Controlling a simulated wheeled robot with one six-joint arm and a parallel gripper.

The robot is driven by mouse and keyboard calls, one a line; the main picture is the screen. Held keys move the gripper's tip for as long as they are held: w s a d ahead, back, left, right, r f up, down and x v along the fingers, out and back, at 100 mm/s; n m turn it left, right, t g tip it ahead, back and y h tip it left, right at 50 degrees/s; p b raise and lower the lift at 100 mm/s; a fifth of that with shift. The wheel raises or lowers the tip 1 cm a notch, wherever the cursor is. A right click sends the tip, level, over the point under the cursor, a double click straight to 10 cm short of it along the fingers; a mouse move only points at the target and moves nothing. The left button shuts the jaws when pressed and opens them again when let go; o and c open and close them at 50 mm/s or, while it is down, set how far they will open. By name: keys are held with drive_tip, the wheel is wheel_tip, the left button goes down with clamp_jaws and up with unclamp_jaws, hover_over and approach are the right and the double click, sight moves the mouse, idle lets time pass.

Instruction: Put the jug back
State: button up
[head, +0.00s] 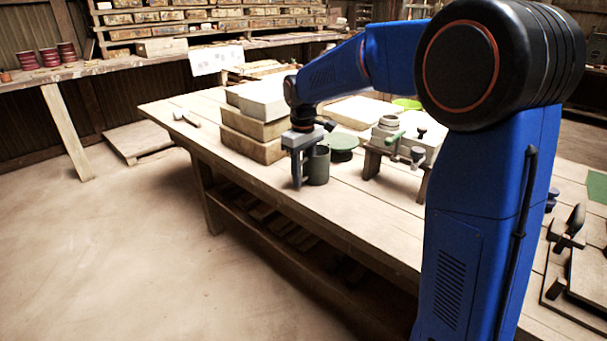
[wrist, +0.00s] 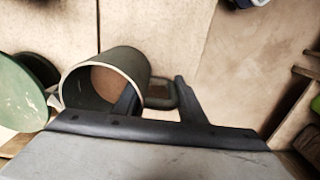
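The dark grey-green jug (head: 318,166) stands upright near the table's front edge. In the wrist view its round mouth shows, with a brown surface inside the jug (wrist: 108,82). Its handle (wrist: 160,94) points to the right there. My gripper (head: 297,170) is low beside the jug, pointing down. In the wrist view the fingers of my gripper (wrist: 157,100) are apart, with the handle between them. The left finger overlaps the jug's rim, and the right finger is just past the handle. I cannot tell whether either finger touches the jug.
A green round disc (head: 343,142) is just behind the jug. Stacked tan blocks (head: 253,132) stand to the left. A small wooden stand (head: 392,166) with fittings on it is to the right. The table (head: 225,165) is bare at its left front.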

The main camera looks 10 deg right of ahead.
drive_tip(key=o, duration=0.4)
wheel_tip(320, 180, up, 12)
drive_tip(key=shift+r, duration=0.15)
idle(0.4)
drive_tip(key=shift+s, duration=0.1)
